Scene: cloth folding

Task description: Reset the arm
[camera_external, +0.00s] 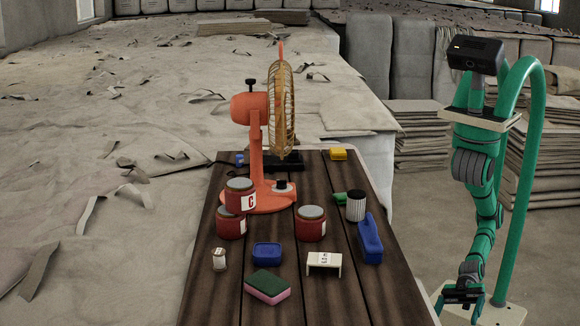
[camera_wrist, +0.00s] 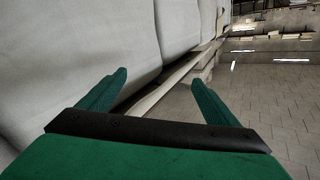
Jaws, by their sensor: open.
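My green arm stands at the right of the external view, to the right of the table and clear of it. My gripper (camera_external: 463,296) hangs low at the lower right, beside the table's front right part. In the wrist view my gripper (camera_wrist: 158,92) shows two green fingers spread wide apart, with nothing between them. Behind the fingers are pale padded surfaces and a tiled floor. No cloth is in the gripper.
A dark wooden table (camera_external: 330,290) holds an orange fan (camera_external: 257,140), several red jars (camera_external: 311,222), a sponge (camera_external: 267,287), a blue box (camera_external: 370,238) and a small white stand (camera_external: 324,263). Stacked sheets (camera_external: 425,135) stand behind. Floor (camera_external: 545,240) at the right is open.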

